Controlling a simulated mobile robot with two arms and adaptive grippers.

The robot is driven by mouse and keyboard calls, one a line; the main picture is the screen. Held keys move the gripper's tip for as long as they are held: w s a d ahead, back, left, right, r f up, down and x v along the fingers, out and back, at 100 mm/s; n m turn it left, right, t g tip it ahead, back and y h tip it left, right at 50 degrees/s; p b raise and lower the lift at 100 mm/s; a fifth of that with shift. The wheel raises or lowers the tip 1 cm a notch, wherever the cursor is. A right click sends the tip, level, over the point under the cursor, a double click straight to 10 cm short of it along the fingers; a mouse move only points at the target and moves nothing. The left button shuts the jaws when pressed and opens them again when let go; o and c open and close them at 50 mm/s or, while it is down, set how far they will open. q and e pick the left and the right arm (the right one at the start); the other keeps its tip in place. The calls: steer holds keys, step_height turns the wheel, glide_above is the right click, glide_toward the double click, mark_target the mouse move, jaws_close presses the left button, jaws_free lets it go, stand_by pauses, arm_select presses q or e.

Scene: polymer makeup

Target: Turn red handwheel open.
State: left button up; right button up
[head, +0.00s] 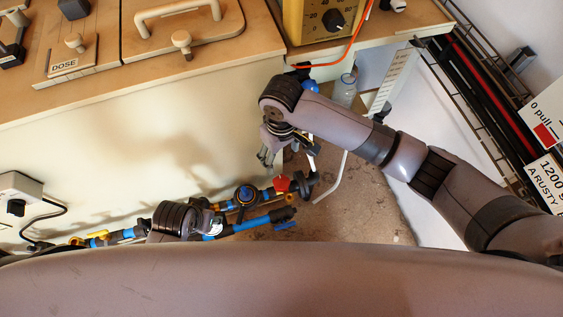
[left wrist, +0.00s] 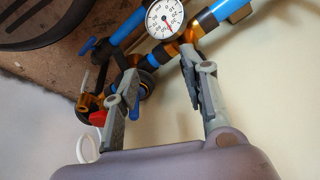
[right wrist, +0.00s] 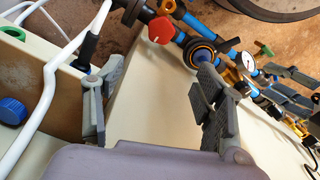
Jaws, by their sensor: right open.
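The red handwheel (head: 281,184) sits at the right end of a low run of blue and brass pipework. It also shows in the right wrist view (right wrist: 162,30), beyond the fingertips, and partly behind a left finger in the left wrist view (left wrist: 98,118). My right gripper (right wrist: 150,82) is open and empty, its fingers wide apart; in the head view it is above and left of the handwheel, apart from it. My left gripper (left wrist: 160,70) is open, its fingertips near the pipework; whether they touch it is unclear. In the head view its fingers are mostly hidden.
A pressure gauge (left wrist: 165,17) and a blue-capped black fitting (head: 245,194) are on the pipework. A white bent tube (right wrist: 52,70) runs close beside my right gripper. The wooden bench (head: 220,50) overhangs at the back. A wire rack (head: 500,110) stands at right.

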arm_select(q)
steer(key=b+v, duration=0.3)
steer(key=v, duration=0.7)
arm_select(e)
glide_above(281, 182)
step_height(281, 182, down, 9)
steer(key=shift+d+f, duration=0.1)
step_height(281, 182, down, 6)
steer(key=shift+r+b, duration=0.15)
steer(key=shift+b, duration=1.1)
step_height(281, 182, down, 2)
steer(key=shift+b, duration=0.3)
arm_select(q)
steer(key=w+d+t+h, duration=0.1)
steer(key=w+d+t, duration=0.1)
steer(key=w+t, duration=0.2)
steer(key=w, duration=0.3)
steer(key=shift+w, duration=0.35)
steer(key=shift+f, duration=0.1)
arm_select(e)
steer(key=c, duration=1.2)
steer(key=shift+o, duration=0.2)
